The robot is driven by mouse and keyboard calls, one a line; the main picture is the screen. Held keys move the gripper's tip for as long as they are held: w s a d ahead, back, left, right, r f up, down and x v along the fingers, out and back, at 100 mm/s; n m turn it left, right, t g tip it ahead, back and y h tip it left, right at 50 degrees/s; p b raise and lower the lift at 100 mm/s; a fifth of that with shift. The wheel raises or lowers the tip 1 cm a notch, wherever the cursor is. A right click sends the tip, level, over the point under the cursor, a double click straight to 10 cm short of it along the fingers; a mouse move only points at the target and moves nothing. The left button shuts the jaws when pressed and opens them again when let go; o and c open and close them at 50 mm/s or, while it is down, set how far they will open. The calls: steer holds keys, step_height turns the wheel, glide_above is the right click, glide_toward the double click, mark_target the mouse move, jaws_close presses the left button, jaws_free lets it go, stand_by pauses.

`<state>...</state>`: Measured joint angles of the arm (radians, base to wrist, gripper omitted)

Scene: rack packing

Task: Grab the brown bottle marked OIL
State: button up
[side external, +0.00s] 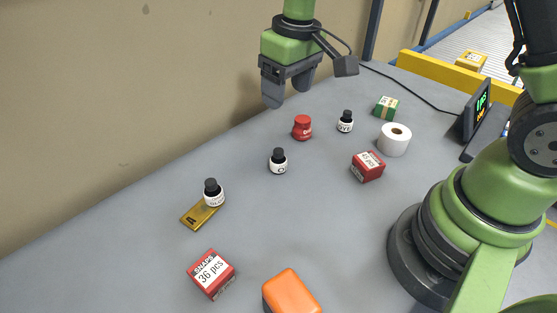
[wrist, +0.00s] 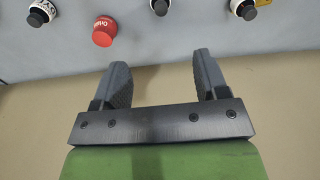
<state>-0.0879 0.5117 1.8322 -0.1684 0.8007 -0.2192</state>
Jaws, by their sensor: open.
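My gripper (side external: 288,92) is open and empty, raised above the far edge of the table. In the wrist view its fingers (wrist: 161,68) point toward the table, with nothing between them. A small dark-capped bottle (side external: 278,163) stands upright mid-table; its white label begins with what looks like an O, the rest turned away. It also shows at the top of the wrist view (wrist: 160,6), cut off. Two similar bottles stand apart: one at the back (side external: 345,122), one on a gold bar (side external: 190,221) at the left (side external: 213,194). No label clearly reads OIL.
A red jar (side external: 302,128) stands between the middle bottle and the back one. Around are a red box (side external: 368,167), a white roll (side external: 394,140), a green box (side external: 386,108), a larger red box (side external: 211,275) and an orange block (side external: 291,292). A wall borders the table.

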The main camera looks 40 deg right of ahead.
mark_target(279, 150)
steer(key=shift+n+g, duration=0.6)
steer(key=f, duration=0.3)
steer(key=w+f, duration=0.1)
steer(key=f, duration=0.6)
steer(key=shift+w+a+f, duration=0.2)
steer(key=shift+f, duration=0.2)
step_height(279, 150, down, 6)
steer(key=shift+a+r, duration=0.1)
steer(key=shift+a, duration=0.05)
steer(key=c, duration=1)
